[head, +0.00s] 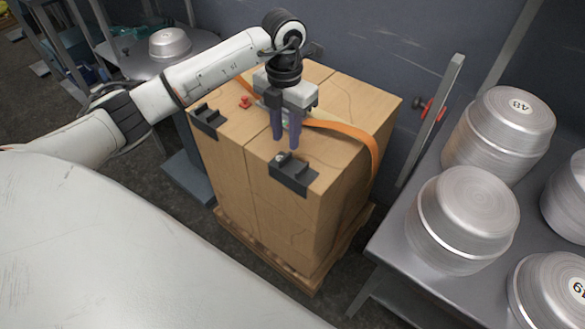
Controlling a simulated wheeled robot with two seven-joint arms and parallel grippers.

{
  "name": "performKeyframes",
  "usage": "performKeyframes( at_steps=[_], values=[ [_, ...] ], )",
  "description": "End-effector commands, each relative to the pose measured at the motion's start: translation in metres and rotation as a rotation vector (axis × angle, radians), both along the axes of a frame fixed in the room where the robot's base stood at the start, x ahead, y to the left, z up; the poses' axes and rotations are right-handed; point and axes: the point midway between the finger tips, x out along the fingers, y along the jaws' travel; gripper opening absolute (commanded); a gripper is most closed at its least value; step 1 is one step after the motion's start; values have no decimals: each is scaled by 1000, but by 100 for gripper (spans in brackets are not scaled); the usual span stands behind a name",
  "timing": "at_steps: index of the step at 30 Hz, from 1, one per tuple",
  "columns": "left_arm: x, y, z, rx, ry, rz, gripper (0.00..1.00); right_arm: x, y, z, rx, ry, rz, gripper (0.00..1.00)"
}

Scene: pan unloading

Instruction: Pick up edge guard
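A black edge guard (293,174) sits on the front top edge of the cardboard boxes, to the right. A second black edge guard (208,121) sits on the same top edge at the left. My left gripper (286,142) points down over the boxes, just behind the right-hand edge guard in the picture. Its two dark blue fingers are apart, with nothing visible between them. I cannot tell how far the fingertips are above the box top. My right gripper is not in view.
The boxes (265,200) stand on a wooden pallet (305,277), with an orange strap (345,133) over the top. A red object (245,102) lies on the box top. A metal table (395,250) with several metal pans, one a front pan (463,215), stands at right.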

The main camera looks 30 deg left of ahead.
Motion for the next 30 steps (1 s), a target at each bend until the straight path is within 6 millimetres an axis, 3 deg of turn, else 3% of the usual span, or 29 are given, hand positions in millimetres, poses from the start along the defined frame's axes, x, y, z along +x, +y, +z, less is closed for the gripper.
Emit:
performKeyframes(
  at_steps=[12,20,25,30],
  values=[
    [-10,-3,-50,-3,1,-1,28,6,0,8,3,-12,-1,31],
    [-10,-2,-53,-2,0,-1,28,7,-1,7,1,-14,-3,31],
    [-10,-2,-53,-2,0,-1,1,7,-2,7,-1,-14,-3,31],
    [-10,-2,-53,-2,-1,-2,0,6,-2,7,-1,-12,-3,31]
  ],
)
